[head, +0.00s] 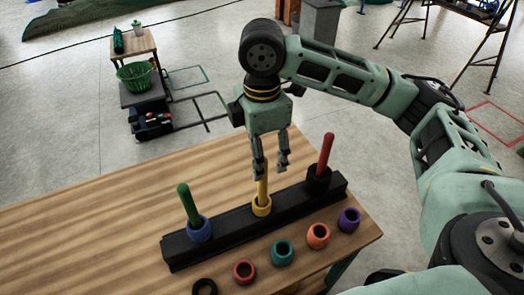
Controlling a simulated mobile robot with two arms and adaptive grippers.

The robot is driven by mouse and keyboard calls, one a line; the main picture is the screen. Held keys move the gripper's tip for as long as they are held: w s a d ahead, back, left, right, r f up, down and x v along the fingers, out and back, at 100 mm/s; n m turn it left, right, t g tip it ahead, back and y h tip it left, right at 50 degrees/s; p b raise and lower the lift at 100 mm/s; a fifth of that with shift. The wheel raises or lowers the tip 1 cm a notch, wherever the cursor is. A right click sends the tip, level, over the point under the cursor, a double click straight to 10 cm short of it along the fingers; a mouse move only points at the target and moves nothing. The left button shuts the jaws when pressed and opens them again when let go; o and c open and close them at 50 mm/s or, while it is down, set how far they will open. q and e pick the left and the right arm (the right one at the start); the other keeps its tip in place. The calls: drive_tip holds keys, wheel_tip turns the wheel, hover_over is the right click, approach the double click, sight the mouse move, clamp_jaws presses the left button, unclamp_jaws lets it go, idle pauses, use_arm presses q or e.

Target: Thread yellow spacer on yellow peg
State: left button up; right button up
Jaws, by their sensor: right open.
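The yellow peg (262,189) stands upright in the middle of the black rack (225,233). The yellow spacer (262,207) is around the peg's foot, low on the rack. My right gripper (270,169) is open and empty, pointing down just over the peg. Its fingertips are near the peg's top, which the left finger partly covers. The gripper is apart from the spacer. My left gripper is not in view.
A green peg (185,200) with a blue spacer (199,231) and a red peg (326,153) with a black spacer (318,179) flank the yellow peg. Several loose spacers, including a teal one (282,252), lie before the rack. The wooden table (110,225) is clear at left.

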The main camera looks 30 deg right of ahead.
wheel_tip(320, 180, up, 12)
idle(0.6)
idle(0.7)
